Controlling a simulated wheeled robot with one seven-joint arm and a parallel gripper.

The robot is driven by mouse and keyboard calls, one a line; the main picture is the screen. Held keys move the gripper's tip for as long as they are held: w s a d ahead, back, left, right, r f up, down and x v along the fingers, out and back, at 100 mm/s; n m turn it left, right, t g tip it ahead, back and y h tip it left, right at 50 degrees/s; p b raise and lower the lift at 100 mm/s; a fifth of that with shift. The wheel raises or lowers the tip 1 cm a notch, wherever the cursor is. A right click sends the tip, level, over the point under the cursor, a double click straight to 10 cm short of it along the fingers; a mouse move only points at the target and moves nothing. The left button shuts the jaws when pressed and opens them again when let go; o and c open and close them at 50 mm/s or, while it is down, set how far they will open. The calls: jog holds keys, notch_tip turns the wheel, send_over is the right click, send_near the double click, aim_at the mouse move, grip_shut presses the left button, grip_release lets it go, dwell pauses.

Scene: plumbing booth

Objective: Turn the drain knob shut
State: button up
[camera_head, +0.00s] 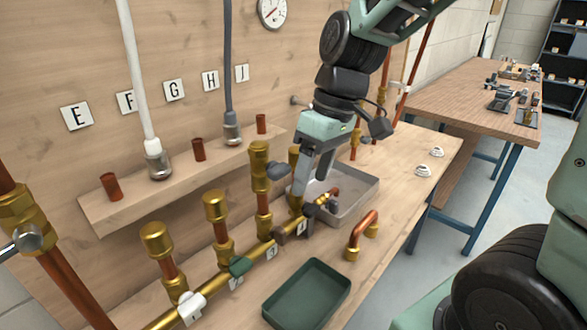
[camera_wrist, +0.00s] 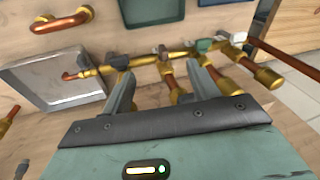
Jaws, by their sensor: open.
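A brass manifold pipe (camera_head: 222,284) runs along the bench. At its far end a small brass outlet (camera_head: 324,202) with a copper elbow reaches over a grey tray (camera_head: 364,203). The elbow (camera_wrist: 75,75) and tray (camera_wrist: 28,72) show at left in the wrist view. A small grey part, perhaps the drain knob, sits near the outlet, too small to tell its turn. My gripper (camera_head: 311,188) is open above the manifold's far end. In the wrist view its fingers (camera_wrist: 162,72) stand apart with the brass pipe showing beyond and between them; contact cannot be told.
A green handle (camera_head: 239,266) and a white handle (camera_head: 191,307) sit on the manifold. Upright brass-capped pipes (camera_head: 215,206) rise beside my gripper. A green tray (camera_head: 308,297) and a loose copper bend (camera_head: 361,229) lie in front. A wooden rack (camera_head: 135,199) stands behind.

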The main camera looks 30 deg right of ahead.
jog(key=s+a+r+p, duration=0.1)
jog(key=s+a+p, duration=0.1)
jog(key=a, duration=0.3)
jog(key=shift+s+a+r+n+h, duration=0.15)
jog(key=shift+s+n+h, duration=0.25)
jog(key=shift+s, duration=0.25)
